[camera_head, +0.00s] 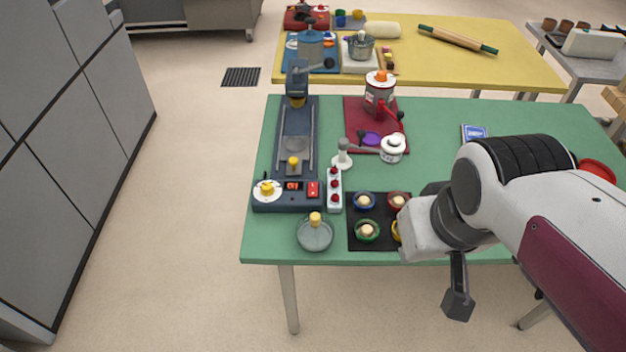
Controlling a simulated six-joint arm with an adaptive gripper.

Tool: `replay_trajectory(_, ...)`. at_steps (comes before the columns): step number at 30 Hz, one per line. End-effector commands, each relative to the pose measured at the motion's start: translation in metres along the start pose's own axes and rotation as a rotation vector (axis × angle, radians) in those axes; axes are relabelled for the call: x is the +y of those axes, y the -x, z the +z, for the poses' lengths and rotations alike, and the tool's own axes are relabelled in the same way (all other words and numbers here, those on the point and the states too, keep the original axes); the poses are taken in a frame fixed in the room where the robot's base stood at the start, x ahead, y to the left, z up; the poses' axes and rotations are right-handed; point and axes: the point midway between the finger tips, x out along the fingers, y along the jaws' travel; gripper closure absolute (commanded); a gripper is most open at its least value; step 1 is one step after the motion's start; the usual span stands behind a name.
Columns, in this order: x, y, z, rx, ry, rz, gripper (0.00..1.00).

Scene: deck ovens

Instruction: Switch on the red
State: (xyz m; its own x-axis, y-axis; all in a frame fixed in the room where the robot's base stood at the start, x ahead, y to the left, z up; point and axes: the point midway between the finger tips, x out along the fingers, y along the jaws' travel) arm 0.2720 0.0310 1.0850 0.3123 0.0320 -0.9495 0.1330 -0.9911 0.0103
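Several red things are in view, and I cannot tell which one the task names. A dark blue machine (273,196) stands at the left of the green table, with a small red rocker switch (313,189) at its front right. A white strip with several red knobs (334,189) lies right beside it. A grey and red machine with an orange top (380,90) stands farther back on a dark red mat (358,109). My gripper (458,301) hangs at the table's front edge, right of these and apart from them. Only part shows, and its opening is hidden.
A black mat (357,241) holds several small coloured bowls, close to my wrist. A glass lid (314,236) lies at the front edge. A yellow table (450,74) is behind. The green surface (433,122) at back right is mostly clear.

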Motion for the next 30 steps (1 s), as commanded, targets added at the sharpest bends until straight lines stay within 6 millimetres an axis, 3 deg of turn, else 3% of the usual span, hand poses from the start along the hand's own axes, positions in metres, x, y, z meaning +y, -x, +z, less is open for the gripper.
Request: replay_trajectory(30,-0.052,-0.072,-0.099,-0.120,0.100,0.018,1.00)
